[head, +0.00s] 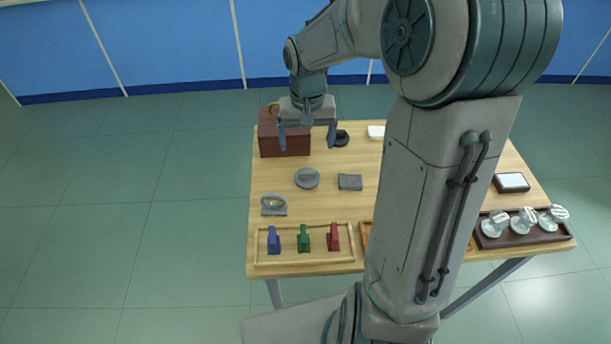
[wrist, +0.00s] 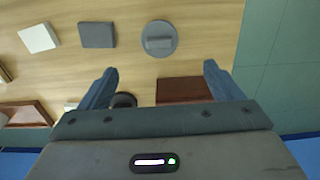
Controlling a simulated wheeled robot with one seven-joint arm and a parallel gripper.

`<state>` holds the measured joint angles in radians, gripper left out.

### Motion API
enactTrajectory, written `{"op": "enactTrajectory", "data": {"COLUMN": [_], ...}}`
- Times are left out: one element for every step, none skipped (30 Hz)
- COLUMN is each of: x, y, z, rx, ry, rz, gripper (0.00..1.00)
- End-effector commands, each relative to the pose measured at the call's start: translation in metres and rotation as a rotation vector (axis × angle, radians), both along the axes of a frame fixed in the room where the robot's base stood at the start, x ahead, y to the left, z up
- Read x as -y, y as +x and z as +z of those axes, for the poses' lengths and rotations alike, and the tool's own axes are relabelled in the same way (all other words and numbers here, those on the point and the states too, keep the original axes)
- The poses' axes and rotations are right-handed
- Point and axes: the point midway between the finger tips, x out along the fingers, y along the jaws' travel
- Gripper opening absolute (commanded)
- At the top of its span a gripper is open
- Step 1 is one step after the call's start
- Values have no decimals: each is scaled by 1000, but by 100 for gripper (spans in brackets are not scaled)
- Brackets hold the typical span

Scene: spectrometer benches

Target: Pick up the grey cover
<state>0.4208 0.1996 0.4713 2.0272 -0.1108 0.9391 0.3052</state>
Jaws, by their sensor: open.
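The grey cover (head: 307,179) is a round disc with a raised bar handle on top. It lies flat on the wooden table, left of the middle in the head view, and at the top centre of the wrist view (wrist: 160,38). My gripper (head: 307,146) is open and empty, pointing down above the back part of the table. It is apart from the cover, on its far side. In the wrist view, the cover shows beyond the gap between the two fingers (wrist: 160,70).
A brown box (head: 284,140) stands beside my gripper at the back left. A dark round item (head: 341,138) lies right of it. A grey square block (head: 350,182) lies right of the cover. A wooden tray (head: 304,259) holds blue, green and red pieces. My arm hides part of the table.

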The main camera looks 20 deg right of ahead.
Motion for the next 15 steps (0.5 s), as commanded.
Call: {"op": "enactTrajectory", "data": {"x": [0,0,0,0,0,0,0,0,0,0,0,0,0,0,0], "y": [-2,-1,-1,-1,-2,-1,-1,-1,-1,-1,-1,-1,-1,-1,0], "z": [-13,-19,-27,-33,-39,-46,-50,-55,-59,-62,-64,-65,-67,-68,-71], "rx": [-6,-5,-6,-5,-6,-4,-4,-4,-3,-3,-2,0,0,0,-2], "ry": [1,1,1,1,1,1,1,1,0,0,-1,0,0,0,0], "rz": [1,1,1,1,2,1,1,2,2,2,2,1,1,1,2], "gripper": [86,86,86,86,86,86,86,86,86,86,86,86,86,86,86]}}
